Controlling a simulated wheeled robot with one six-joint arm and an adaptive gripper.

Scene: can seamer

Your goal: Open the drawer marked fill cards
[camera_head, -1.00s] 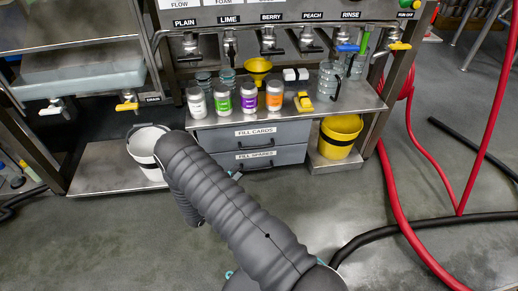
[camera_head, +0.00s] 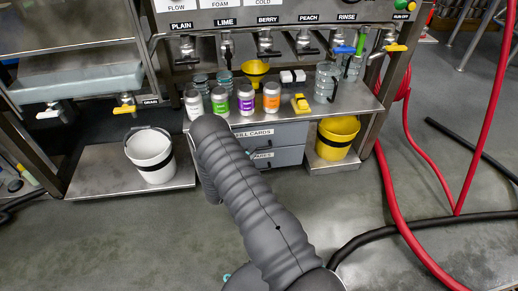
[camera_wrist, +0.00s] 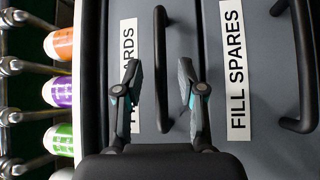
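The fill cards drawer (camera_head: 290,134) is the upper of two grey drawers under the counter, and it looks shut. My arm covers its left part in the head view. In the wrist view, turned sideways, its label (camera_wrist: 127,45) is partly hidden behind a finger. Its black bar handle (camera_wrist: 161,40) lies between the two fingers of my gripper (camera_wrist: 159,68). The gripper is open, with one finger on each side of the handle; I see no clear contact. The fill spares drawer (camera_wrist: 270,110) is to the right in the wrist view.
Several labelled jars (camera_head: 246,100) stand on the counter above the drawers. A white bucket (camera_head: 151,158) is on the shelf at left, and a yellow bucket (camera_head: 337,138) is right of the drawers. Red hoses (camera_head: 397,200) lie on the floor at right.

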